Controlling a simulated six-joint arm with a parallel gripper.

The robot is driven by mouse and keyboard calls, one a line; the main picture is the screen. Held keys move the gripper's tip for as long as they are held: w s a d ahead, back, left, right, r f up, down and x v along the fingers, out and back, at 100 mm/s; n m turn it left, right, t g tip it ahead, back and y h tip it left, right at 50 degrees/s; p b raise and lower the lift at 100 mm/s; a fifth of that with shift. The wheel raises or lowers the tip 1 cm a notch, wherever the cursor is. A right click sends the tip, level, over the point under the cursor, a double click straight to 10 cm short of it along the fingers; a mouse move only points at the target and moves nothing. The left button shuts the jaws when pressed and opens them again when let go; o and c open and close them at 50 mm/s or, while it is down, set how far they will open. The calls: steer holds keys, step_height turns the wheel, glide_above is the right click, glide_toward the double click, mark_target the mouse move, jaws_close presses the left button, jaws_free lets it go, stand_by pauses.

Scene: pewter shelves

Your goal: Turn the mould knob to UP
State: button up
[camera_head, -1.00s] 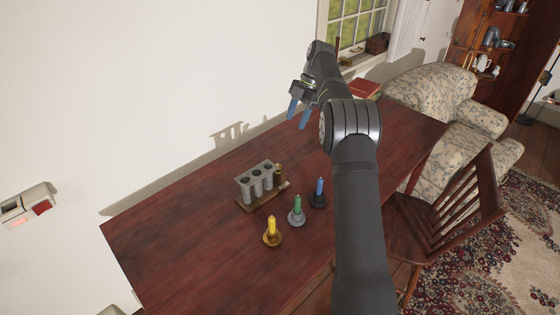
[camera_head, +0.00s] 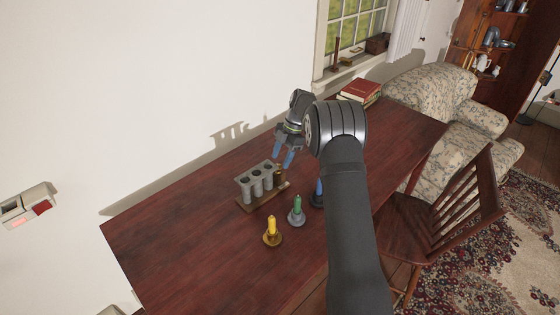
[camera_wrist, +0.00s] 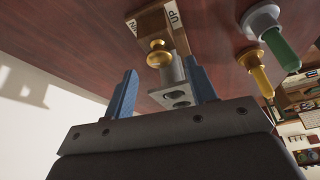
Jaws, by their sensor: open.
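The candle mould (camera_head: 256,185), a row of grey tubes on a wooden base, stands on the dark red table. Its brass knob (camera_head: 280,174) is at the right end of the mould. In the wrist view the brass knob (camera_wrist: 159,54) shows beyond my fingers, with a plate marked "UP" (camera_wrist: 174,18) on one side and another label on the other. I cannot tell the knob's exact setting. My gripper (camera_head: 284,163) is open and empty, its blue fingers pointing down just above the knob end. In the wrist view the knob lies between the fingertips in line of sight.
A yellow candle (camera_head: 272,226), a green candle (camera_head: 297,204) and a blue candle (camera_head: 319,187) stand in holders in front of the mould. My arm partly hides the blue one. Red books (camera_head: 360,90) lie at the far end. The table's left part is clear.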

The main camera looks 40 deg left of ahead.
steer(key=shift+x, duration=1.05)
steer(key=c, duration=1)
steer(key=shift+d+m+y, duration=0.1)
steer(key=shift+m+y, duration=0.5)
steer(key=shift+m, duration=1)
steer(key=o, duration=1)
steer(key=v, duration=1.7)
steer(key=shift+s+r, duration=0.15)
steer(key=shift+r, duration=0.2)
